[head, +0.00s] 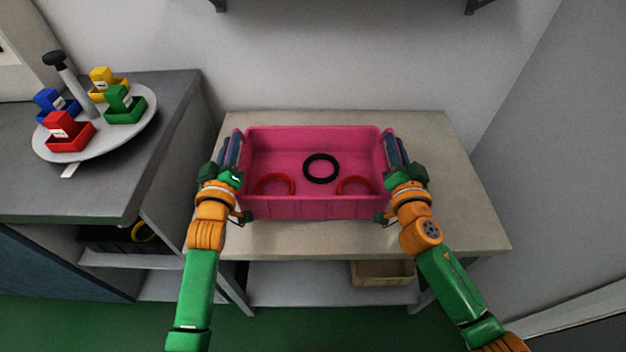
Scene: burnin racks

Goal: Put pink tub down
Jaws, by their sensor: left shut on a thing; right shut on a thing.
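The pink tub (315,207) is upright in the middle of the head view, over the beige table. A black ring (320,168) and two red rings, a left one (275,178) and a right one (355,179), lie inside it. My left gripper (232,160) is shut on the tub's left end. My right gripper (395,160) is shut on its right end. The fingertips are partly hidden by the grippers' own bodies. I cannot tell whether the tub's underside touches the table.
The beige table (460,220) has bare surface at both sides and in front of the tub. A grey counter (165,120) on the left bears a round tray (75,155) with several coloured bins. A tan bin (382,273) sits on the shelf below. Walls stand behind and right.

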